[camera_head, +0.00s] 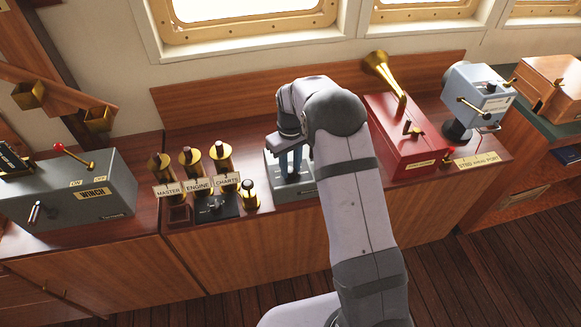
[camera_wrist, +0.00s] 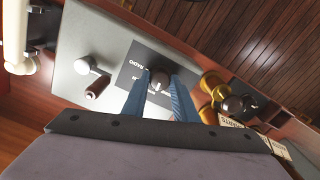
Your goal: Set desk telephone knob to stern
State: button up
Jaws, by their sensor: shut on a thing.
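The desk telephone is a grey box (camera_head: 290,196) on the wooden console, partly hidden by my arm. In the wrist view its light grey top (camera_wrist: 72,48) carries a dark label plate (camera_wrist: 136,62), on which RADIO can be read; other lettering is partly covered. A dark round knob (camera_wrist: 160,79) sits on this plate. My gripper (camera_wrist: 159,82) has its two blue fingers shut on the knob, one on each side. In the head view my gripper (camera_head: 290,163) points down onto the box, and the knob is hidden there. I cannot tell which label the knob points to.
A small crank (camera_wrist: 94,78) and a white handset (camera_wrist: 18,40) are close by in the wrist view. A red box with a brass horn (camera_head: 402,135) stands right of my arm.

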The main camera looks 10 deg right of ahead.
aim_at(291, 170)
jog(key=m, duration=0.5)
jog(key=shift+m, duration=0.3)
jog(key=shift+r+m+b, duration=0.1)
jog(key=shift+m+b, duration=0.25)
jog(key=shift+m, duration=1.95)
jog(key=o, duration=1.1)
jog(key=shift+c, duration=0.2)
jog(key=shift+r, duration=0.1)
jog(key=shift+r+b, duration=1.15)
jog(key=shift+r, duration=2.4)
